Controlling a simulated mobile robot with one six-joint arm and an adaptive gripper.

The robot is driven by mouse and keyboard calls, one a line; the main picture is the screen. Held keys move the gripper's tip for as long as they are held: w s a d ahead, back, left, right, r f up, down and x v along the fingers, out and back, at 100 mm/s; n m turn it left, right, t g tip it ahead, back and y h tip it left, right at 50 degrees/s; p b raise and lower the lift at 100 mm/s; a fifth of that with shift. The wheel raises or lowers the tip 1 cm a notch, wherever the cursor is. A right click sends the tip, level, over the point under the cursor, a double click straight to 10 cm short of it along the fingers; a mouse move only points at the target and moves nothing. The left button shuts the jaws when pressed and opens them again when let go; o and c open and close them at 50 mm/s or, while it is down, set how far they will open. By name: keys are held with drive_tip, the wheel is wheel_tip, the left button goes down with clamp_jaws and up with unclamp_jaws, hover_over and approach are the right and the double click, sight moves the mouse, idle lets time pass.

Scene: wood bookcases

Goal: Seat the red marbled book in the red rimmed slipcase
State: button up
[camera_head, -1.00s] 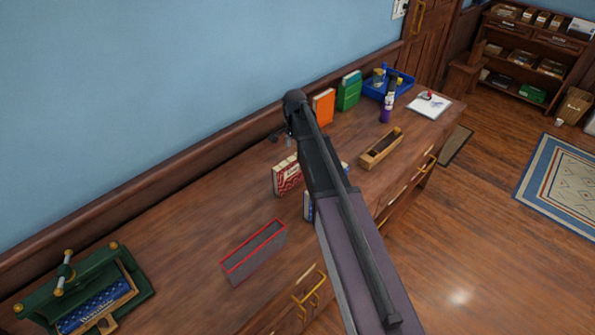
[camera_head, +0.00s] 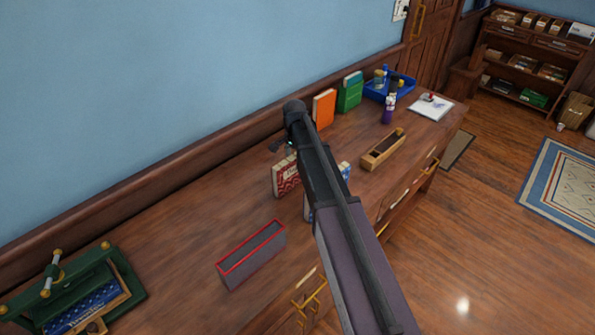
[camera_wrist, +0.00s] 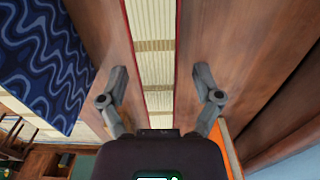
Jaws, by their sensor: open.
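The red marbled book (camera_head: 286,179) stands upright on the wooden bench, partly hidden by my arm. In the wrist view its cream page block (camera_wrist: 154,62), with thin red cover edges, lies between my fingers. My gripper (camera_wrist: 162,80) is open, one finger on each side of the book, with gaps showing; it holds nothing. In the head view my gripper (camera_head: 284,147) is mostly hidden at the book's top. The red rimmed slipcase (camera_head: 235,268) stands on the bench nearer the camera, its open top facing up and empty.
A blue patterned book (camera_wrist: 42,62) stands beside the red one. An orange book (camera_head: 324,109) and a green book (camera_head: 350,96) stand behind. A wooden tray (camera_head: 376,161) is to the right, a green press (camera_head: 128,284) at lower left. Bench between press and slipcase is clear.

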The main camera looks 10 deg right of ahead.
idle(0.3)
clamp_jaws()
drive_tip(key=shift+r, duration=0.25)
wheel_tip(320, 180, up, 10)
drive_tip(key=p, duration=1)
drive_tip(key=shift+f, duration=0.25)
idle(0.5)
